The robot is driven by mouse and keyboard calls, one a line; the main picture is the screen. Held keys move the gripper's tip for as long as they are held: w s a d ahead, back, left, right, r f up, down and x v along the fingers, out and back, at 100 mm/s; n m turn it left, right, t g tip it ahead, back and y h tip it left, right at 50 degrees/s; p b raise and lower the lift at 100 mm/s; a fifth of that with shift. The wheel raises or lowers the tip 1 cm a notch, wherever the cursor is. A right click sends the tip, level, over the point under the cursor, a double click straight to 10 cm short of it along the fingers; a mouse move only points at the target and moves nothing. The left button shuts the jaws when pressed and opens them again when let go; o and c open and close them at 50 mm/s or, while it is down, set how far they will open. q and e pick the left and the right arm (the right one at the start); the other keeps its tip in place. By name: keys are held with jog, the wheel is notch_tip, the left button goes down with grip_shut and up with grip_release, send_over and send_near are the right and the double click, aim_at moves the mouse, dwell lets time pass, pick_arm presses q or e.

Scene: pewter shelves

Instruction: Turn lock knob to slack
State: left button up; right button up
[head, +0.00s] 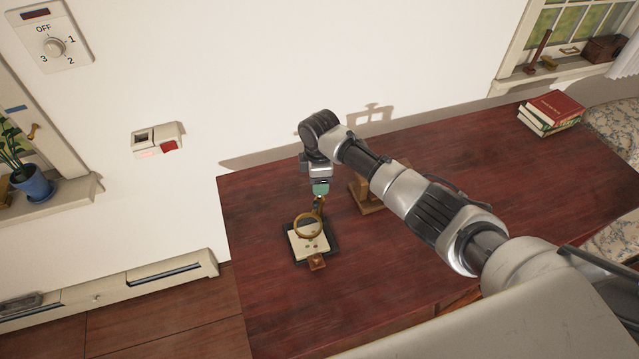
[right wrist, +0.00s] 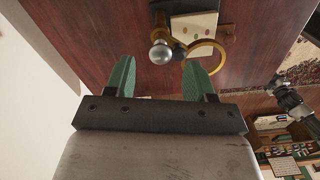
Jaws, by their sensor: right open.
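A small stand with a black base (head: 333,240), a cream card with coloured dots (head: 300,243) and a brass ring (head: 297,230) is on the dark red table. In the right wrist view, a silver ball-shaped knob (right wrist: 160,53) sits on brass fittings beside the brass ring (right wrist: 222,57). I take this ball for the lock knob; no "slack" marking is readable. My right gripper (head: 320,196) is over the rear of the stand. In its wrist view, the green fingers (right wrist: 160,77) are apart, with the knob just beyond the gap between their tips. My left gripper is not in view.
A wooden object (head: 368,200), partly hidden by my right arm, stands close to the gripper. Books (head: 552,112) lie at the table's far right. The wall rises behind the table (head: 262,188); the table front left is clear.

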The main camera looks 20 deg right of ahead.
notch_tip(320, 180, up, 8)
jog(key=b, duration=0.1)
jog(key=shift+r, duration=0.2)
dwell(0.4)
